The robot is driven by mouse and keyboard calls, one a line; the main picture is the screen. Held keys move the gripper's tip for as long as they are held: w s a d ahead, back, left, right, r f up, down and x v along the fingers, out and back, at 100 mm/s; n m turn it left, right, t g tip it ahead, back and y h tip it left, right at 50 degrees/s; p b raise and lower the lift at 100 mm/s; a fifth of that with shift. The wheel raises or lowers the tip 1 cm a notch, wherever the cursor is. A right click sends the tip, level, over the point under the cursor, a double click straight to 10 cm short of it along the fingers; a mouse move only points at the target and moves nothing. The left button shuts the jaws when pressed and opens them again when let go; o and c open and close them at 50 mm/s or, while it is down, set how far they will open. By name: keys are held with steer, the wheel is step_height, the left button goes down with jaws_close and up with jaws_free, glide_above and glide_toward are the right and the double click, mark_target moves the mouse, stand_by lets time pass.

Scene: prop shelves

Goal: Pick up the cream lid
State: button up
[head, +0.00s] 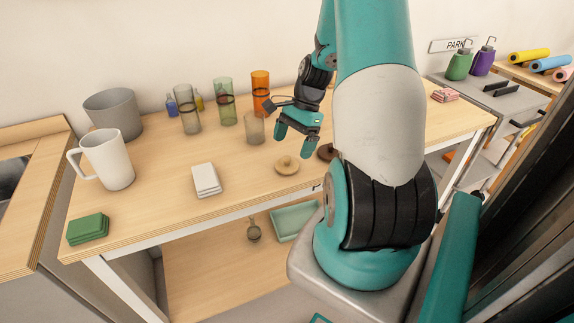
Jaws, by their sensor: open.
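The cream lid (287,166) is a round tan disc with a small knob on top. It lies flat on the wooden table (240,172) near its front edge, in the middle of the head view. My gripper (296,135) is open and empty, pointing down above the table. In the picture it is just above and slightly right of the lid, apart from it. A dark brown round thing (326,152) lies right of the lid, partly hidden by my arm.
A clear cup (254,128) stands close left of my gripper. Behind are orange (260,84), green (224,105) and clear (186,118) tumblers. A white stack (206,180), a white mug (110,160), a grey bucket (113,112) and a green stack (88,229) are further left.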

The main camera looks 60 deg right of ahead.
mark_target(288, 157)
steer(key=x, duration=0.5)
steer(key=shift+a+p, duration=0.2)
steer(key=shift+p, duration=0.1)
steer(key=c, duration=0.9)
